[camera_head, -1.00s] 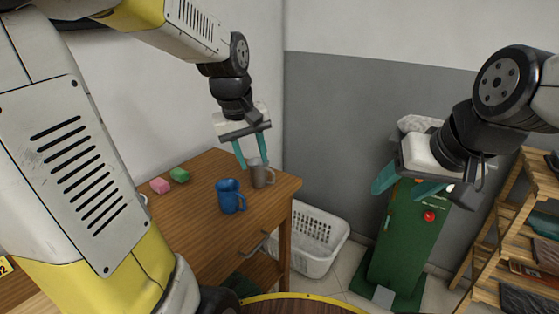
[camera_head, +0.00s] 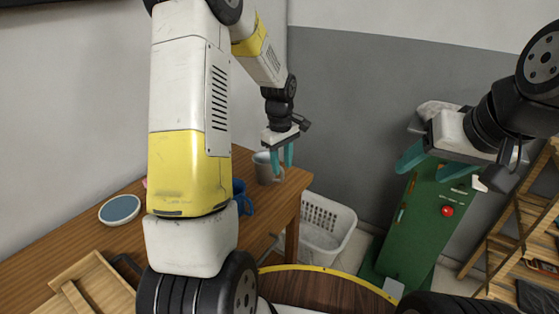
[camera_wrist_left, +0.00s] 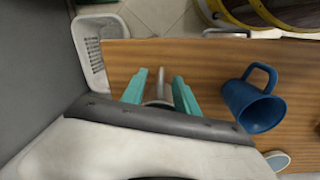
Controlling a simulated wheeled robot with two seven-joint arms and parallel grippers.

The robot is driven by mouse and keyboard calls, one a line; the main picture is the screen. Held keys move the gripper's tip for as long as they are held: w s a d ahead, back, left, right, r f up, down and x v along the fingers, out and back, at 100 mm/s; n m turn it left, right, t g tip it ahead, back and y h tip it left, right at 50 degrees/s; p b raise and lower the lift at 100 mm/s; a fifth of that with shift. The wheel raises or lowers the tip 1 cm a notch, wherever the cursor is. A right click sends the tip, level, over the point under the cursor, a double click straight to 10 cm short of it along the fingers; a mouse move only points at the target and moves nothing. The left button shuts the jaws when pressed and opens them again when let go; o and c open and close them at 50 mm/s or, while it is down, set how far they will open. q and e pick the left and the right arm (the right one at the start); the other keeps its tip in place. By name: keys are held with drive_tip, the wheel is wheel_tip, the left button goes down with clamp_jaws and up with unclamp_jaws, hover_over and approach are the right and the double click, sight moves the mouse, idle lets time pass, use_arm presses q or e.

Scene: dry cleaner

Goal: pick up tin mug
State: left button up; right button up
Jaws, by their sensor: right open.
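The grey tin mug (camera_head: 263,168) stands on the wooden table near its right end, partly behind my left gripper's fingers. My left gripper (camera_head: 282,158) points down at it, with its teal fingers at the handle side. In the left wrist view the fingers (camera_wrist_left: 159,92) are apart, and part of the mug, seemingly its handle (camera_wrist_left: 160,83), shows between them. Most of the mug is hidden there by the gripper body. I cannot tell whether the fingers touch it. My right gripper (camera_head: 432,163) is open and empty, in front of the green machine.
A blue mug (camera_head: 243,198) stands close by, mostly behind my left arm; the left wrist view shows it whole (camera_wrist_left: 250,105). A round blue-topped dish (camera_head: 120,210) and a wooden tray (camera_head: 95,285) lie further left. A white basket (camera_head: 325,228) stands beside the table (camera_head: 289,190).

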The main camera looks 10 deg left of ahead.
use_arm(q)
drive_tip(key=shift+f, duration=1.4)
clamp_jaws()
